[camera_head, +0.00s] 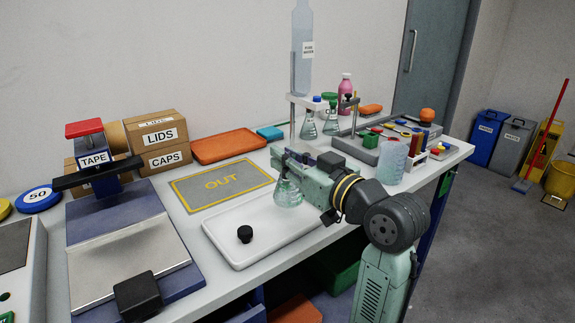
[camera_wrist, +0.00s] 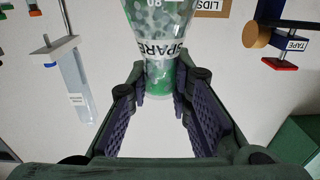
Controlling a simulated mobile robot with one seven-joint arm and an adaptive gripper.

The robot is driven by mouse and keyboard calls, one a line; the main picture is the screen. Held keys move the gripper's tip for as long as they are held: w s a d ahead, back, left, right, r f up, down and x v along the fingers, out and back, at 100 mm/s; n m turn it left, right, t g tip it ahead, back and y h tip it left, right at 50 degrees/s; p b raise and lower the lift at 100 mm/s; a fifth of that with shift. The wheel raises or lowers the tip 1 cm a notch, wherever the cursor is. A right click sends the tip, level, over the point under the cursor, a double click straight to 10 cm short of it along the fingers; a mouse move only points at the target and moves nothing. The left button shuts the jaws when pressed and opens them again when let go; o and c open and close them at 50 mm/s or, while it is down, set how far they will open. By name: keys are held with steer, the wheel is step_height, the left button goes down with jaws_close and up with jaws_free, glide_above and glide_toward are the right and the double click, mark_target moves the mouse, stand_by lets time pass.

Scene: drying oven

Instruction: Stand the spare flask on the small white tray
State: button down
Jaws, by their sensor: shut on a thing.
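The spare flask (camera_head: 288,192) is a clear conical flask with greenish contents. Its SPARE label shows in the wrist view (camera_wrist: 158,50). My gripper (camera_head: 290,164) is shut on the flask near its neck, and its two fingers (camera_wrist: 158,98) flank the flask in the wrist view. The flask looks upright in the head view. The small white tray (camera_head: 222,243) lies at the table's front edge. The flask's base appears over the tray's right back part; I cannot tell whether it touches.
A black knob-like piece (camera_head: 245,234) sits on the tray's left part. Behind is a grey OUT mat (camera_head: 205,191), bare. A tape dispenser (camera_head: 95,163) stands left. Other flasks (camera_head: 309,128), a rack and a beaker (camera_head: 392,161) crowd the table beyond my arm.

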steer(key=shift+w+f, duration=0.1)
steer(key=shift+w, duration=0.7)
steer(key=shift+f+p, duration=0.3)
steer(key=shift+f, duration=1.45)
steer(key=shift+f, duration=0.15)
steer(key=c, duration=1.5)
jaws_free()
steer(key=shift+o, duration=0.2)
steer(key=shift+r, duration=0.3)
steer(key=b+v, duration=0.2)
steer(key=v, duration=1)
steer(key=shift+b, duration=0.4)
steer(key=shift+f, duration=0.1)
